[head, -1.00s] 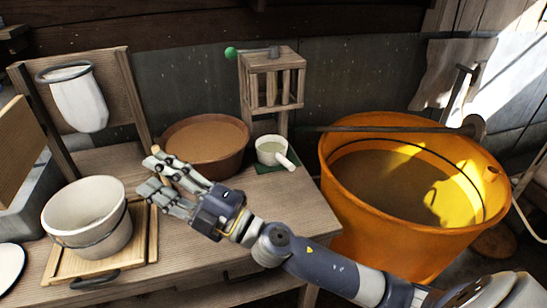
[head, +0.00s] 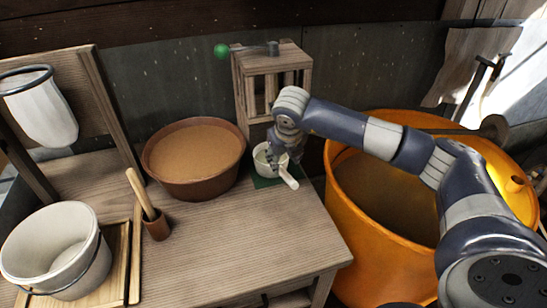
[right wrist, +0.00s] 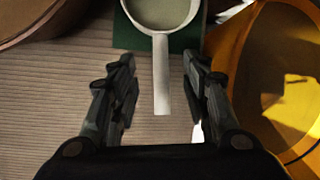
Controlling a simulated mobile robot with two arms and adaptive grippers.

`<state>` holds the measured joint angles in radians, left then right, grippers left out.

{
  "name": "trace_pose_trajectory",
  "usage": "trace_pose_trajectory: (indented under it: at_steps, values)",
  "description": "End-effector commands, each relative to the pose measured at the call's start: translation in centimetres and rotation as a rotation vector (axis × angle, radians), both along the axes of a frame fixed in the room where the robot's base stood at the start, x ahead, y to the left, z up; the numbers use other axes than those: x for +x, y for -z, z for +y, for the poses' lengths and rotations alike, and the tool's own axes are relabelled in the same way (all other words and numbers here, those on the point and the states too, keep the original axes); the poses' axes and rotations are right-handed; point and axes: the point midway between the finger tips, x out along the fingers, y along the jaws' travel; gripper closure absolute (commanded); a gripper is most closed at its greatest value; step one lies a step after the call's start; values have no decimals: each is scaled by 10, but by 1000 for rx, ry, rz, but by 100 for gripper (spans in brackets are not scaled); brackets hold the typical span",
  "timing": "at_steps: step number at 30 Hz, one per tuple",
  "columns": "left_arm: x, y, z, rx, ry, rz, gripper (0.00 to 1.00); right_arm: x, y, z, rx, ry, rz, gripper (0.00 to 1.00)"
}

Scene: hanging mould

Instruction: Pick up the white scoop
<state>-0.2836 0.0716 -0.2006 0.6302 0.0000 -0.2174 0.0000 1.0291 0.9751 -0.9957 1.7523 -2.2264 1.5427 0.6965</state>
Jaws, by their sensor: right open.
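The white scoop (head: 287,175) sits on a green mat (head: 265,183) on the wooden table, its handle pointing toward the front right. In the right wrist view the scoop (right wrist: 161,75) has its round bowl at the top edge and its handle pointing down between my fingers. My right gripper (right wrist: 158,85) is open, one finger on each side of the handle, with a gap on both sides. My left gripper is not in view.
A brown bowl (head: 195,188) stands left of the scoop. A large orange bucket (head: 345,215) is just to the right. A wooden frame with a green knob (head: 221,51) rises behind. A small cup with a wooden stick (head: 157,228) and a white pot (head: 52,285) are at left.

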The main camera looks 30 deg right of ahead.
Motion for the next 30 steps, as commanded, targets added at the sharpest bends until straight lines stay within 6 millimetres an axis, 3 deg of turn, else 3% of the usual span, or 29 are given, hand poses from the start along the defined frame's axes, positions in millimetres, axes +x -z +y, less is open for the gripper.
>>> trace_pose_trajectory:
  at_steps: [5, 12, 15, 19, 24, 30]
  values:
    - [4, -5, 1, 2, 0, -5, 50, 5, 14, -13, -27, 21, 8, 57]
    - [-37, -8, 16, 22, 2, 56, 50, 17, 44, -18, -24, 18, 5, 57]
    - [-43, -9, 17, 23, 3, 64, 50, 19, 50, -19, -23, 17, 4, 57]
    - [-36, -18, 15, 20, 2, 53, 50, 22, 63, -18, -23, 16, 8, 57]
    - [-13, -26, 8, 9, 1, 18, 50, 30, 88, -20, -22, 18, 6, 57]
    - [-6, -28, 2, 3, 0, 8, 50, 34, 99, -22, -22, 15, 4, 57]
